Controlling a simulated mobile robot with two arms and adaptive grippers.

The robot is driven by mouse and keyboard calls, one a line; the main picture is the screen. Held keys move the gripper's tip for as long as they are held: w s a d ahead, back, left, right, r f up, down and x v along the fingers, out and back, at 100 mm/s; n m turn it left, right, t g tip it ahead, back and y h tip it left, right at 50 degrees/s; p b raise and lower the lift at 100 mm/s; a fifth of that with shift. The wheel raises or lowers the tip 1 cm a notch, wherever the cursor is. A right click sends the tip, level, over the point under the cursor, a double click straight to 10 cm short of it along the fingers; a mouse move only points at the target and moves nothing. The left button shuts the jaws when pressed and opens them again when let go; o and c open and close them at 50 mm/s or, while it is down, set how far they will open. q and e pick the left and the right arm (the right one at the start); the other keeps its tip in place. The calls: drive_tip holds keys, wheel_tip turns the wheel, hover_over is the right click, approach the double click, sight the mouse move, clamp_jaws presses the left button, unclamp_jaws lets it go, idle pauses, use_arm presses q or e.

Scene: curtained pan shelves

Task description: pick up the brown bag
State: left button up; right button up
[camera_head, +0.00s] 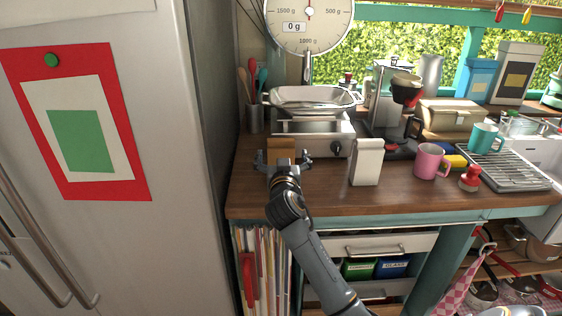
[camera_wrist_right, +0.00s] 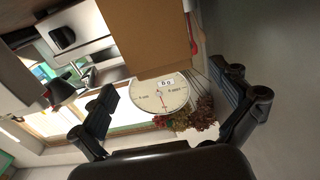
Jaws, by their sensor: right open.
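The brown bag (camera_head: 282,150) stands upright on the wooden counter, in front of the metal scale. Its lower part is hidden behind my right gripper (camera_head: 282,161). The gripper's spread fingers lie to the left and right of the bag in the head view. In the right wrist view, the bag (camera_wrist_right: 150,38) is a plain brown face at the top, ahead of the open fingers of my right gripper (camera_wrist_right: 172,98). I cannot tell whether a finger touches it. My left gripper is not in view.
The scale (camera_head: 310,130) with its tray is close behind the bag. A white package (camera_head: 366,163) and a pink mug (camera_head: 430,161) stand to the right. A utensil holder (camera_head: 255,119) and the fridge (camera_head: 170,240) are to the left. Some counter in front is bare.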

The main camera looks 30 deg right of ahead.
sight(281, 145)
drive_tip(key=shift+w+d+r, duration=0.15)
drive_tip(key=shift+w+d, duration=0.05)
drive_tip(key=shift+w, duration=0.2)
drive_tip(key=shift+p+x, duration=0.9)
drive_tip(key=shift+x, duration=1.45)
drive_tip(key=shift+a, duration=0.1)
drive_tip(key=c, duration=1.7)
drive_tip(key=shift+c, duration=0.8)
